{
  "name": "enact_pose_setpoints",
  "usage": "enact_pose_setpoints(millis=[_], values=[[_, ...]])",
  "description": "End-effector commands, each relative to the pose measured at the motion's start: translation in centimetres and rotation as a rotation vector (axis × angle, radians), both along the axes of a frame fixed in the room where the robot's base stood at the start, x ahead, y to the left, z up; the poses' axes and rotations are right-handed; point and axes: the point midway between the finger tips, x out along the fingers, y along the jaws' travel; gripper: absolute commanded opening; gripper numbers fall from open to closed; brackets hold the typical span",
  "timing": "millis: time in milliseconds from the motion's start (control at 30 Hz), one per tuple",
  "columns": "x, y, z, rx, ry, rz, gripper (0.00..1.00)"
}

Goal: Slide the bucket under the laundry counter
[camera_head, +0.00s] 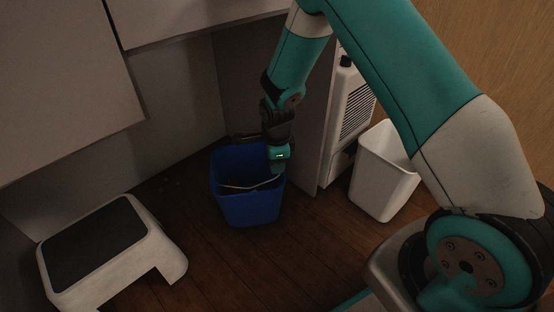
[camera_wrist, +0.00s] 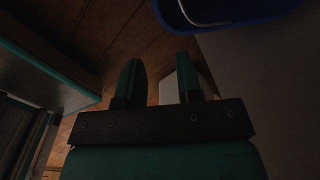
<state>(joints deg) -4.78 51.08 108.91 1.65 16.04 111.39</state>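The blue bucket (camera_head: 250,205) stands upright on the wood floor, with a thin pale handle across its mouth. It is at the right of the open space beneath the white laundry counter (camera_head: 200,14), near the side panel. My gripper (camera_head: 277,157) is low at the bucket's right rear rim and partly hides it; I cannot tell whether they touch. In the wrist view my gripper's two fingers (camera_wrist: 158,75) are apart with nothing held between them. The bucket's rim (camera_wrist: 238,18) shows at the top right there, outside the fingers.
A white step stool (camera_head: 160,258) with a dark top stands at the left front. A white bin (camera_head: 380,180) stands at the right, beside a vented white unit (camera_head: 355,108). The side panel (camera_head: 312,125) stands close behind my gripper. Bare floor (camera_head: 225,270) lies in front of the bucket.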

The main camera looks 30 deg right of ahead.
Motion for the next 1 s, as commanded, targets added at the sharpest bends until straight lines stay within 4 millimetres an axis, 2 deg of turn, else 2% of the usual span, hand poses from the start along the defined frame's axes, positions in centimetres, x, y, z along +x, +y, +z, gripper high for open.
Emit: enact_pose_setpoints(millis=[33,600,800,1000], values=[[0.0,0.0,-1.3,0.001,0.002,0.0,0.33],[0.8,-0.2,-12.7,0.001,0.002,0.001,0.33],[1.0,-0.3,-15.2,0.0,0.001,0.001,0.33],[1.1,-0.3,-16.0,0.0,0.001,0.001,0.33]])
